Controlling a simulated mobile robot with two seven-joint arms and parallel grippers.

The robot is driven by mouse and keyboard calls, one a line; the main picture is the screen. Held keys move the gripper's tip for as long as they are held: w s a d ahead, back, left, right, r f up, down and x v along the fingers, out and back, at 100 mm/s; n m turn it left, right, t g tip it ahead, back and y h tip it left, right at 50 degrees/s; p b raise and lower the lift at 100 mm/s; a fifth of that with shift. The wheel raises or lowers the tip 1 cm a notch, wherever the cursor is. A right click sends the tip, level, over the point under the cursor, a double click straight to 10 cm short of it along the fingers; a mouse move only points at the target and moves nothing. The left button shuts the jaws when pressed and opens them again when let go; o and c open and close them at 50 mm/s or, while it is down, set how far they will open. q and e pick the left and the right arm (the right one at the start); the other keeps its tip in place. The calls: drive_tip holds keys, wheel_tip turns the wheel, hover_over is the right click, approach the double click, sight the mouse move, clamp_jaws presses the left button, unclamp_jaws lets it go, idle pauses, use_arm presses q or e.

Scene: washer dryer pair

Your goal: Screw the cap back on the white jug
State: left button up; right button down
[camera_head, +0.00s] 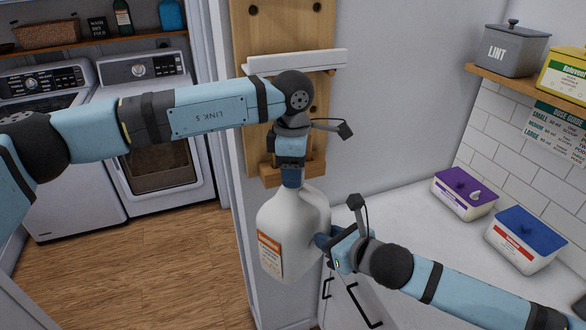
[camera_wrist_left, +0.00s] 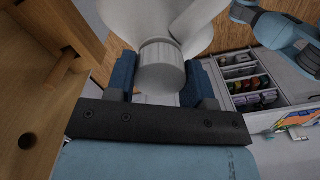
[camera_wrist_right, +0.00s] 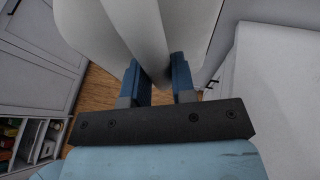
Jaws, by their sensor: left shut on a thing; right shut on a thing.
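The white jug (camera_head: 290,228) with an orange-and-white label hangs upright in the air in the head view, in front of the wall corner. My left gripper (camera_head: 292,178) points down at its top and is shut on the white ribbed cap (camera_wrist_left: 161,68), which sits at the jug's neck in the left wrist view. The head view hides the cap behind the fingers. My right gripper (camera_head: 323,243) comes from the right and is shut on the jug's handle (camera_wrist_right: 150,45). I cannot tell how tightly the cap is seated.
A wooden pegboard (camera_head: 255,100) with a small shelf stands behind my left wrist. A white counter (camera_head: 400,215) at right holds a purple-lidded tub (camera_head: 464,192) and a blue-lidded tub (camera_head: 524,238). An open drawer (camera_wrist_left: 250,85) shows in the left wrist view. Washer and dryer (camera_head: 150,130) stand at left.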

use_arm(q)
drive_tip(key=shift+m, duration=0.8)
drive_tip(key=o, duration=1.1)
wheel_tip(320, 180, up, 12)
drive_tip(key=shift+w+a, duration=0.1)
drive_tip(key=shift+w, duration=0.05)
